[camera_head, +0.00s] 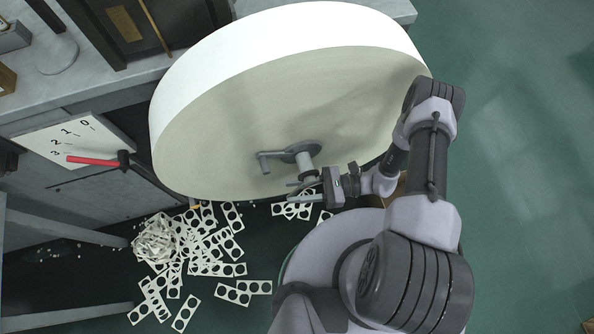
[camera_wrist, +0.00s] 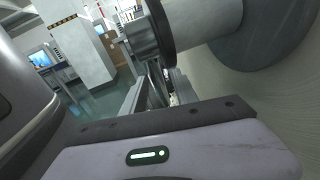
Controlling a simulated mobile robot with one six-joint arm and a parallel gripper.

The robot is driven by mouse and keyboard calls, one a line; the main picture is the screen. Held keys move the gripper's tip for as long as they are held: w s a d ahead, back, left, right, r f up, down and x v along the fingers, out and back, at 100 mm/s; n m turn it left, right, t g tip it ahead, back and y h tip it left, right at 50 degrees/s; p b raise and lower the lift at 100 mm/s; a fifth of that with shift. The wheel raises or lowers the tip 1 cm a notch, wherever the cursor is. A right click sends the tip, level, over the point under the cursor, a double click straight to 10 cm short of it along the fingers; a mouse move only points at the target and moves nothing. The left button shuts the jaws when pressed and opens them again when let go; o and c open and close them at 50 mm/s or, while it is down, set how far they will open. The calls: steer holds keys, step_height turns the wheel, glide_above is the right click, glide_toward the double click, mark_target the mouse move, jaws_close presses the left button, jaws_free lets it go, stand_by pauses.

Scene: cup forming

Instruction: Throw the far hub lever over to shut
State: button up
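The large white roll (camera_head: 215,110) fills the middle of the head view, its pale flat face toward me. A grey hub (camera_head: 303,160) juts from that face. A short grey lever (camera_head: 270,156) reaches left from the hub and ends in a bent handle. My gripper (camera_head: 292,189) is just below the hub's outer end, its two fingers apart with nothing seen between them. In the wrist view the hub's cylinder and dark collar (camera_wrist: 160,30) loom above my fingers (camera_wrist: 150,90); the lever cannot be made out there. Whether my fingers touch the hub is unclear.
A dial plate (camera_head: 70,138) marked with numbers and a red-handled arm (camera_head: 95,161) stand at the left. Punched strips (camera_head: 215,245) litter the dark floor below the roll. The green floor (camera_head: 510,150) at the right is clear.

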steer(key=w+d+p, duration=0.2)
steer(key=w+d, duration=0.1)
steer(key=d, duration=1.4)
